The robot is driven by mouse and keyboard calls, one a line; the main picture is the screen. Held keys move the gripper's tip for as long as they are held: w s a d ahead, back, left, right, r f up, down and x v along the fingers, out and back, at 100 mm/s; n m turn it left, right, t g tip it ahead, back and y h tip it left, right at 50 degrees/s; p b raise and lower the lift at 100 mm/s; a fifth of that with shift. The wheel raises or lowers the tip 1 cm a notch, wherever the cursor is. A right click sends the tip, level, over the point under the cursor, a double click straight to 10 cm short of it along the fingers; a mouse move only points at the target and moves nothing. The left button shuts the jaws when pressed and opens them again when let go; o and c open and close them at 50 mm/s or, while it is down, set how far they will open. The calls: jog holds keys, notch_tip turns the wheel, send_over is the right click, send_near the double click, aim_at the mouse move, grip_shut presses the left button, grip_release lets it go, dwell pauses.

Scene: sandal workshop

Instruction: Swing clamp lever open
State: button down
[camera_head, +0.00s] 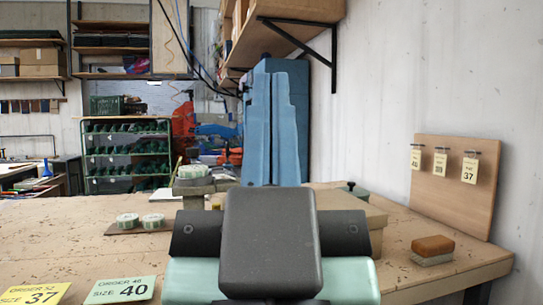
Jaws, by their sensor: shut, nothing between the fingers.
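No clamp lever can be made out for certain. A grey fixture (194,185) stands on the workbench left of centre, with pale round pieces (193,171) on top. A thin yellowish upright piece (177,172) shows at its left side, too small to identify. My own dark grey and mint arm links fill the lower middle and hide the bench behind them, including part of the area right of the fixture. My gripper's fingers cannot be seen in this view.
The workbench (60,226) holds a board with two pale round tins (153,221), order cards (122,290) at front left, a brush (432,250) and an upright tag board (453,205) at right. A blue cabinet (275,120) stands behind. A wall shelf (300,10) overhangs above.

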notch_tip(320, 180, up, 28)
jog(key=p, duration=2.5)
jog(key=shift+a, duration=0.1)
